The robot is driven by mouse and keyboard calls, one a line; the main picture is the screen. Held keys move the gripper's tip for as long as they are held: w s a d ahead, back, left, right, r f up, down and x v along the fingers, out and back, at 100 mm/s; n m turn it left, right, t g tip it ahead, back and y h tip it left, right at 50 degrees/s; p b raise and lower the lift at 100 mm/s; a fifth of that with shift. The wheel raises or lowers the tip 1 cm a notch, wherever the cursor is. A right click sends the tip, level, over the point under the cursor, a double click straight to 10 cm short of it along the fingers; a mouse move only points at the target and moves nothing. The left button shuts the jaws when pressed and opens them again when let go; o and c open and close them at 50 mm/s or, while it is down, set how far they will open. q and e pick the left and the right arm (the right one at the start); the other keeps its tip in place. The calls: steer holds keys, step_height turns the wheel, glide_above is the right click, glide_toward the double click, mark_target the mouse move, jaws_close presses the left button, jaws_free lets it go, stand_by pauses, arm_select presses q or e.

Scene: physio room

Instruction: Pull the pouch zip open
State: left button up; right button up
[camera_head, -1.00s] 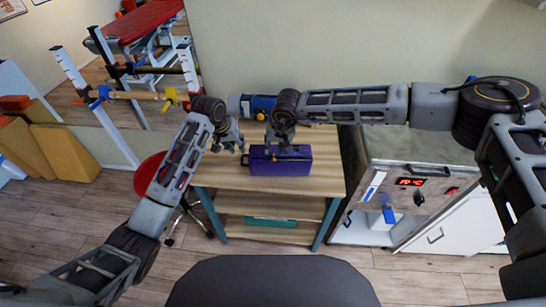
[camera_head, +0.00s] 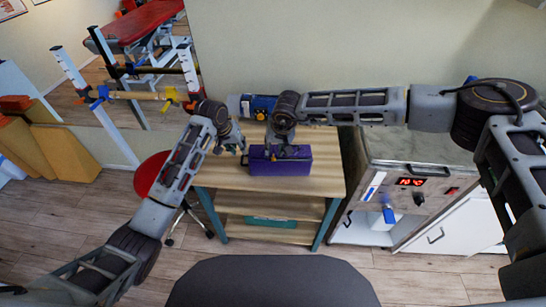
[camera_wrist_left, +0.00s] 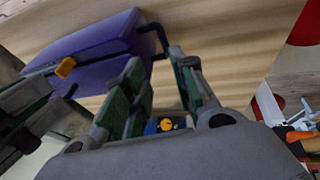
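The purple box-shaped pouch (camera_head: 282,168) lies on the wooden trolley top. It fills the upper left of the left wrist view (camera_wrist_left: 95,45), with a dark line along its side, an orange tab (camera_wrist_left: 65,68) and a black bracket (camera_wrist_left: 157,40) at its near end. My left gripper (camera_head: 240,148) is just left of the pouch's left end. Its green-padded fingers (camera_wrist_left: 160,90) stand apart with nothing seen between them. My right gripper (camera_head: 284,152) is over the pouch, its fingers at the top and front edge; whether they clamp it is unclear.
A metal-topped cabinet with a red display (camera_head: 410,182) is to the right. A red stool (camera_head: 150,173) is to the left. The trolley top in front of the pouch is clear.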

mark_target(274, 156)
steer(key=shift+f, duration=2.15)
steer(key=shift+c, duration=0.5)
jaws_close()
arm_select(q)
steer(key=shift+f, duration=0.2)
